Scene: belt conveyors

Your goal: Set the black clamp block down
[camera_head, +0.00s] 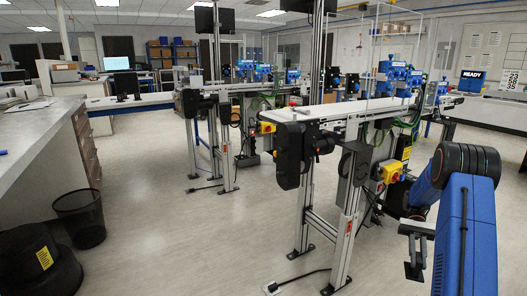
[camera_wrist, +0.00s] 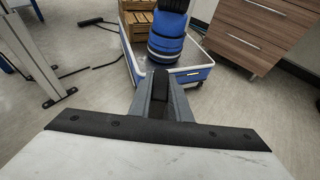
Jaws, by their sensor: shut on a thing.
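My gripper (camera_wrist: 159,82) is in the middle of the wrist view, its two grey fingers close together. The black clamp block (camera_wrist: 158,100) shows as a dark piece between them, largely hidden by the fingers. In the head view my gripper (camera_head: 414,262) hangs at the lower right beside my blue arm, above the floor. The block cannot be told apart from the dark gripper parts there.
A conveyor (camera_head: 345,109) on aluminium legs stands left of my arm, with a yellow control box (camera_head: 391,172) near it. Open floor lies between.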

